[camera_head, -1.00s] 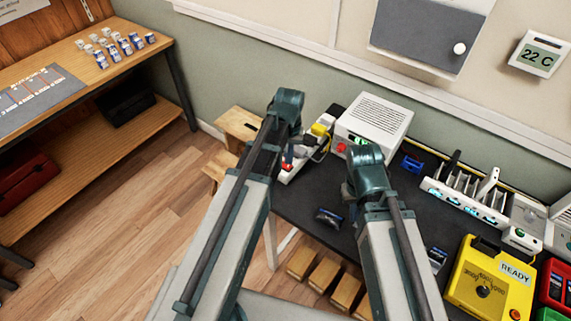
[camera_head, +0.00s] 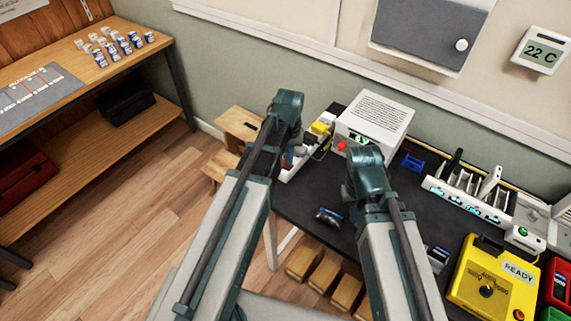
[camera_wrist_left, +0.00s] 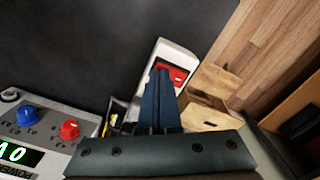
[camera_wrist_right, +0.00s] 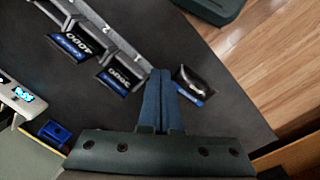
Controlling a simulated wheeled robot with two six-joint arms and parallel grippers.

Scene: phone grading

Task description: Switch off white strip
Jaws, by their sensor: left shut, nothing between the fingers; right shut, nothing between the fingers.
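The white strip (camera_wrist_left: 181,54) shows in the left wrist view with a red switch (camera_wrist_left: 180,74) near its end. In the head view the strip (camera_head: 291,174) lies at the left end of the dark table, partly hidden by my left arm. My left gripper (camera_wrist_left: 161,72) is shut and empty. Its fingertips are over the red switch and hide part of it; I cannot tell whether they touch. In the head view this gripper (camera_head: 288,157) is at the strip. My right gripper (camera_wrist_right: 161,72) is shut and empty over the table, beside a small dark pack (camera_wrist_right: 194,84).
A white box with a display (camera_head: 374,119) and red and blue knobs stands behind the strip. A yellow READY device (camera_head: 492,278) and a white charging rack (camera_head: 466,194) are to the right. A wooden box (camera_wrist_left: 208,109) stands beside the strip, off the table.

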